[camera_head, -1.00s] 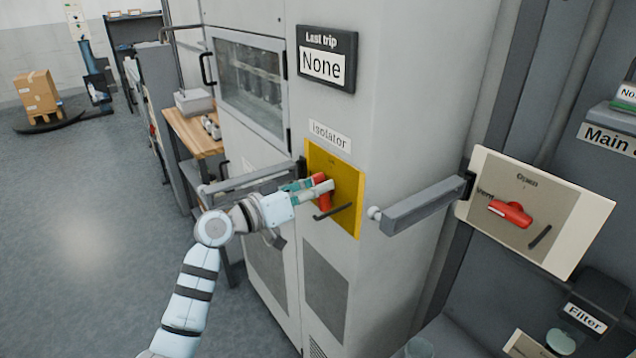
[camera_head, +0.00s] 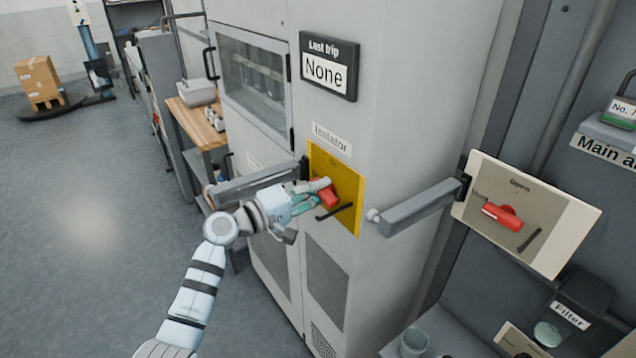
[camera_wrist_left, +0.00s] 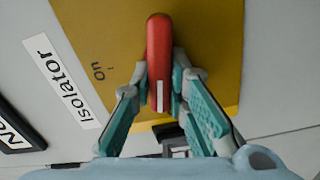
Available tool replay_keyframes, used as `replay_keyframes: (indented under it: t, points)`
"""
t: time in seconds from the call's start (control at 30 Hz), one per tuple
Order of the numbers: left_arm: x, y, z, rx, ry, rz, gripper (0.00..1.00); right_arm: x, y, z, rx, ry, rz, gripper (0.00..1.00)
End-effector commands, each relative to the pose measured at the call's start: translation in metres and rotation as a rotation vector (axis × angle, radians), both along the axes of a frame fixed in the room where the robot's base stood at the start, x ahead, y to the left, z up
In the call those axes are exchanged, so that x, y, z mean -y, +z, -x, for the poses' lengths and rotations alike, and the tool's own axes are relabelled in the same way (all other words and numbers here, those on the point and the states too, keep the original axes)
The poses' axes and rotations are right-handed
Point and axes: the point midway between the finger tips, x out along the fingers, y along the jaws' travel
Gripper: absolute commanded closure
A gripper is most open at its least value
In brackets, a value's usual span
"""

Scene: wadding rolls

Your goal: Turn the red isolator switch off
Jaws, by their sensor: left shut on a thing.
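The red isolator switch handle (camera_head: 329,196) sits on a yellow plate (camera_head: 347,185) under the "Isolator" label (camera_head: 332,138) on a grey cabinet. In the head view the handle lies at a slant. My left gripper (camera_head: 318,193) is shut on it, with a finger on each side. The wrist view shows the red handle (camera_wrist_left: 158,65), with a white stripe near its lower end, between the fingers of the left gripper (camera_wrist_left: 160,88). An "on" mark (camera_wrist_left: 98,72) shows on the plate beside it. My right gripper is not in view.
A black bar (camera_head: 334,211) stands out from the plate just below the handle. Grey bars (camera_head: 415,206) flank the plate on both sides. Open floor (camera_head: 90,210) lies at the left.

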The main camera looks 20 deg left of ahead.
Motion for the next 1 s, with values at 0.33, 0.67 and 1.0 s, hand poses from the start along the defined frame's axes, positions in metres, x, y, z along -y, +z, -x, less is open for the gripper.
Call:
replay_keyframes:
  t: [0.33, 0.67, 1.0]
  points:
    - [-0.0007, -0.0003, -0.0006, -0.119, 0.002, 0.148, 1.00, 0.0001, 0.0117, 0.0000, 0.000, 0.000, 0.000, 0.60]
    - [-0.0007, -0.0020, -0.0005, -0.153, 0.002, 0.188, 1.00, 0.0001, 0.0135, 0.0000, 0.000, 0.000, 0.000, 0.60]
    - [-0.0005, -0.0022, -0.0005, -0.153, 0.001, 0.188, 0.81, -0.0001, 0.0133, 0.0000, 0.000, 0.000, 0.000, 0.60]
